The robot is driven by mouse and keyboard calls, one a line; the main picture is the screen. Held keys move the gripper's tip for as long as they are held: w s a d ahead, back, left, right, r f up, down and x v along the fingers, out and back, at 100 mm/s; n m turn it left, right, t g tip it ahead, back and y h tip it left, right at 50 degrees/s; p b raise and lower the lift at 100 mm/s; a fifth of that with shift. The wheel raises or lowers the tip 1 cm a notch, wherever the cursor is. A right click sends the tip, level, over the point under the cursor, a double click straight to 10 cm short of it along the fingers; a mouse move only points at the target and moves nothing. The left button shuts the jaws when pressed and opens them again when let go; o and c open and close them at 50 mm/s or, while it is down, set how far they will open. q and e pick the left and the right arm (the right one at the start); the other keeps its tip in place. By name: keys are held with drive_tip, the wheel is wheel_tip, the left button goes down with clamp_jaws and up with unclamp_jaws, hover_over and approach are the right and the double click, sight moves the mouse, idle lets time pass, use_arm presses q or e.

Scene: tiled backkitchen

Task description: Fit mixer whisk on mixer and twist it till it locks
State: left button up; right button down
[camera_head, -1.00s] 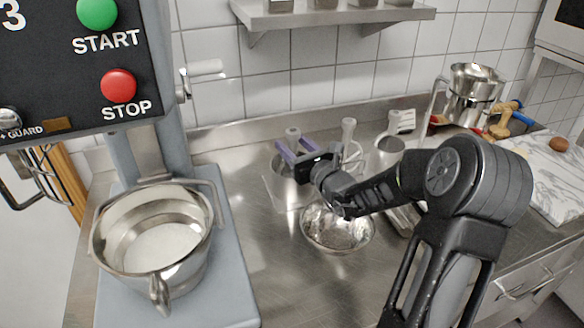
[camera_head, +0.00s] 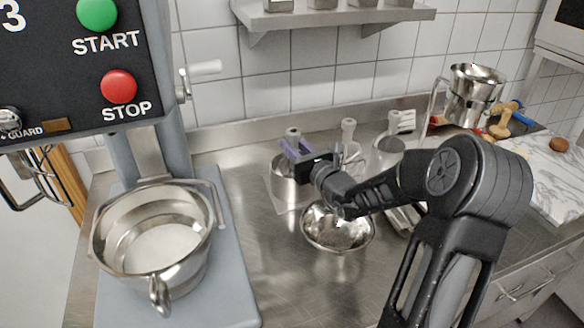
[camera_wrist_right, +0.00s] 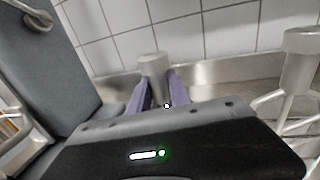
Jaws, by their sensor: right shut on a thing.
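The mixer whisk (camera_head: 293,132) appears as a grey shank with a round top, upright in a steel container (camera_head: 288,191) on the counter. Its lower part is hidden inside, so its wires do not show. My right gripper (camera_head: 298,149) has purple fingers shut on the shank just below its top. The wrist view shows the shank (camera_wrist_right: 153,66) between the fingers (camera_wrist_right: 160,92). The mixer (camera_head: 120,70) stands at the left, with START and STOP buttons and a steel bowl (camera_head: 155,246) low in front. Its tool mount is not visible. My left gripper is out of view.
A second tool (camera_head: 348,130) with open loops stands right of the whisk. A shallow steel bowl (camera_head: 337,230) lies close below my right wrist. A steel jug (camera_head: 472,92) is at the back right. A shelf (camera_head: 335,17) hangs above. The counter between mixer and container is clear.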

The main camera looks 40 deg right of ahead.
wheel_tip(320, 180, up, 11)
drive_tip(key=p, duration=0.7)
drive_tip(key=shift+f, duration=0.2)
